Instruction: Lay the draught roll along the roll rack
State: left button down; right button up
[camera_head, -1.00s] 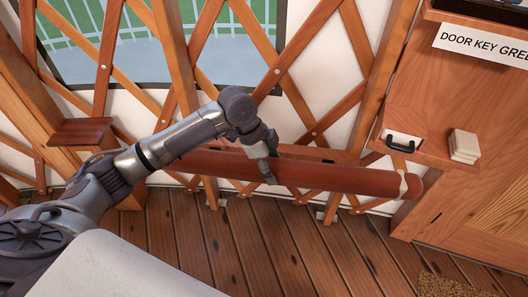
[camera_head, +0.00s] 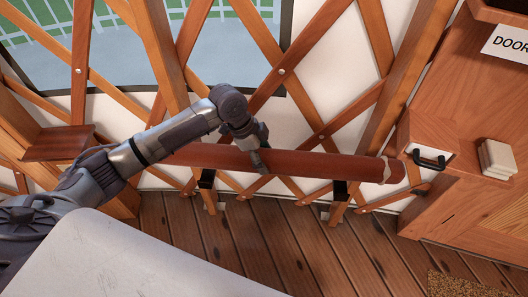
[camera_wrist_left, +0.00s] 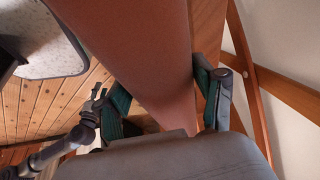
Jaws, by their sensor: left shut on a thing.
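The draught roll (camera_head: 310,165) is a long reddish-brown cylinder with a pale band near its right end. My left gripper (camera_head: 260,160) is shut on it near its middle. In the left wrist view the roll (camera_wrist_left: 140,60) runs between the two fingers (camera_wrist_left: 165,105). The roll rack shows as two black brackets on the lattice, a left one (camera_head: 207,179) and a right one (camera_head: 340,190). The roll lies across the view just above them; I cannot tell whether it touches them. The roll's left end is hidden behind my arm. A dark arm, apparently my right, shows small in the wrist view.
A small brown shelf (camera_head: 58,143) is at the left. The lattice wall (camera_head: 320,75) is behind the roll. The plank floor (camera_head: 270,240) below is clear.

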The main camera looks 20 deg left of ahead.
pick_arm(q)
jog(key=shift+w+f+b, duration=0.1)
jog(key=shift+f+b, duration=0.3)
jog(key=shift+f, duration=1.5)
pick_arm(e)
jog(key=shift+w+r, duration=0.3)
jog(key=shift+r, duration=0.5)
jog(key=shift+w+r, duration=0.3)
jog(key=shift+r, duration=0.45)
pick_arm(q)
jog(key=shift+f, duration=0.1)
jog(key=shift+c, duration=0.7)
grip_release()
jog(key=shift+f, duration=0.1)
jog(key=shift+a+r, duration=0.1)
jog(key=shift+r, duration=0.3)
jog(key=p+v, duration=0.2)
jog(key=v, duration=0.9)
jog(key=shift+r, duration=0.25)
pick_arm(e)
jog(key=s+f, duration=0.3)
jog(key=f, duration=0.4)
jog(key=shift+s+d, duration=0.2)
jog(key=shift+s, duration=0.2)
